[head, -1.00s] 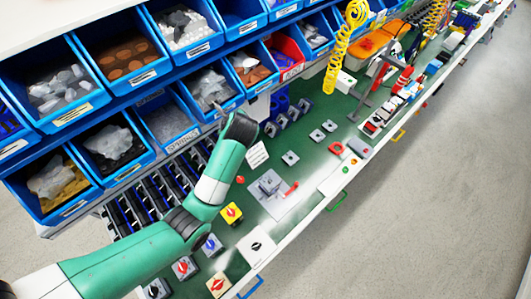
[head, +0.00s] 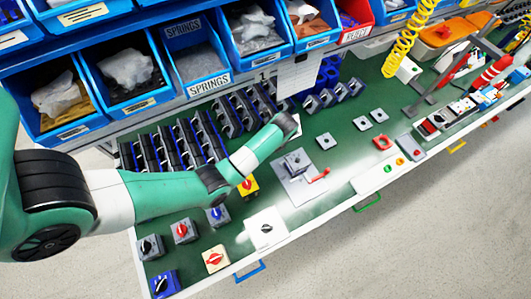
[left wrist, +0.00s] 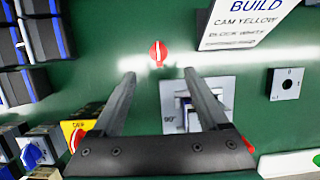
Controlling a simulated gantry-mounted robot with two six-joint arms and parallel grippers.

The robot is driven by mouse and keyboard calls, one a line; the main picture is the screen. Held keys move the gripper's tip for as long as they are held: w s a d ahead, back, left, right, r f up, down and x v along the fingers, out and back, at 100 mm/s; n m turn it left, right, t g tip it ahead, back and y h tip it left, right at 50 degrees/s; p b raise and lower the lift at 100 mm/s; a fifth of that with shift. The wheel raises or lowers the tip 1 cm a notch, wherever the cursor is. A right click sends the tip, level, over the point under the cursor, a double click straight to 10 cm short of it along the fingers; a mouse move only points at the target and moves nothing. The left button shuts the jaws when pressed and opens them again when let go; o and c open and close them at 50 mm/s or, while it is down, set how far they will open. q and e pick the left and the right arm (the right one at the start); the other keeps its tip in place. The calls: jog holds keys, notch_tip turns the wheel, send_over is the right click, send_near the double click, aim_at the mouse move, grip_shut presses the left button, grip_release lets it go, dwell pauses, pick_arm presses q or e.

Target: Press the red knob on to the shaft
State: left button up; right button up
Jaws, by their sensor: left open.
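A small red knob (left wrist: 158,53) with a white line lies on the green bench in the left wrist view. In the head view I cannot make it out; my arm may cover it. My left gripper (left wrist: 159,74) is open and empty above the bench, its fingertips just short of the knob in the picture, one either side. A grey fixture (head: 298,160) with a red lever (head: 319,175) sits on a pale plate; it shows partly behind the right finger in the left wrist view (left wrist: 181,102). I cannot make out its shaft. My right gripper is not in view.
Switch blocks with knobs, including a yellow one (head: 251,184) and a white one (head: 266,229), stand along the front. Dark racks (head: 160,150) and blue bins (head: 190,65) line the back. A printed build card (left wrist: 245,20) is near the gripper. Green bench is clear around the knob.

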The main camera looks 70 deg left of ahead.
pick_arm(q)
jog(key=x, duration=0.3)
jog(key=shift+b, duration=0.35)
jog(key=b+x, duration=0.2)
jog(key=x, duration=0.2)
jog(key=shift+s+a+f, duration=0.15)
jog(key=shift+s+a, duration=0.05)
jog(key=shift+a, duration=0.05)
jog(key=shift+a+f+b, duration=0.2)
jog(key=shift+f+b, duration=0.1)
jog(key=shift+f, duration=0.1)
pick_arm(e)
notch_tip(320, 180, down, 4)
pick_arm(q)
jog(key=shift+r, duration=0.1)
grip_shut()
